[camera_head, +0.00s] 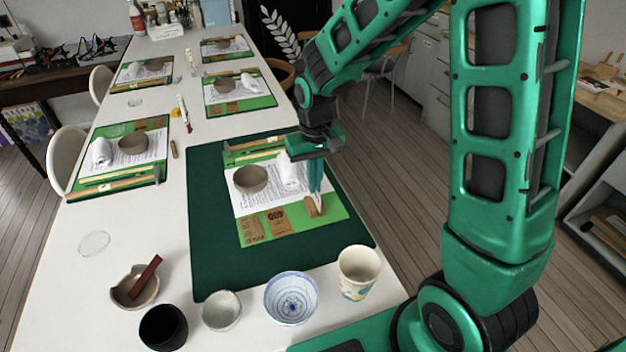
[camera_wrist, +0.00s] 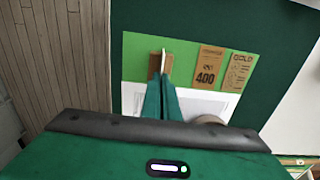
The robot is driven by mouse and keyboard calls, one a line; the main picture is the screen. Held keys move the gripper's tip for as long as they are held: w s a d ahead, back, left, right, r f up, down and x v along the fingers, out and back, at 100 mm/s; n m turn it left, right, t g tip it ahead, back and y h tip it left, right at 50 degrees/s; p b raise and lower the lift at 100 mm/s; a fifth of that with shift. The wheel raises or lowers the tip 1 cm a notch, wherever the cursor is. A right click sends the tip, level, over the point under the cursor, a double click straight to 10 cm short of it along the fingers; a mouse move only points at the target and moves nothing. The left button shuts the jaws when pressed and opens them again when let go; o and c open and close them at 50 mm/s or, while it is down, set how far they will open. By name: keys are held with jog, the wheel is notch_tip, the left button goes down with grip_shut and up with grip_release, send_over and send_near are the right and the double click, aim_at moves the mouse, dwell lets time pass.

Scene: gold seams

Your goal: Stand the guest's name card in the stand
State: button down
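The white name card (camera_head: 318,199) is upright between the fingertips of my gripper (camera_head: 315,188). In the wrist view, my gripper (camera_wrist: 164,80) has its green fingers nearly together, and the card (camera_wrist: 164,57) shows as a thin pale edge at their tips. The small wooden stand (camera_head: 313,209) is right under the card, on the green mat's right part; it also shows in the wrist view (camera_wrist: 154,63). The card's lower edge is at the stand, but I cannot tell how deep it sits in the slot. The card's writing cannot be seen.
A grey-brown bowl (camera_head: 250,179), a white roll (camera_head: 290,178) and brown cards (camera_head: 277,219) lie close by on the place setting. A patterned cup (camera_head: 357,272), a blue-white bowl (camera_head: 291,298) and other bowls stand at the front edge. The dark green cloth (camera_head: 215,250) has bare room.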

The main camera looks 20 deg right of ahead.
jog(key=shift+f, duration=0.95)
dwell(0.3)
jog(key=c, duration=2)
grip_release()
jog(key=shift+r, duration=0.1)
jog(key=shift+r, duration=4.4)
jog(key=shift+r, duration=0.1)
notch_tip(320, 180, up, 6)
jog(key=shift+f, duration=0.1)
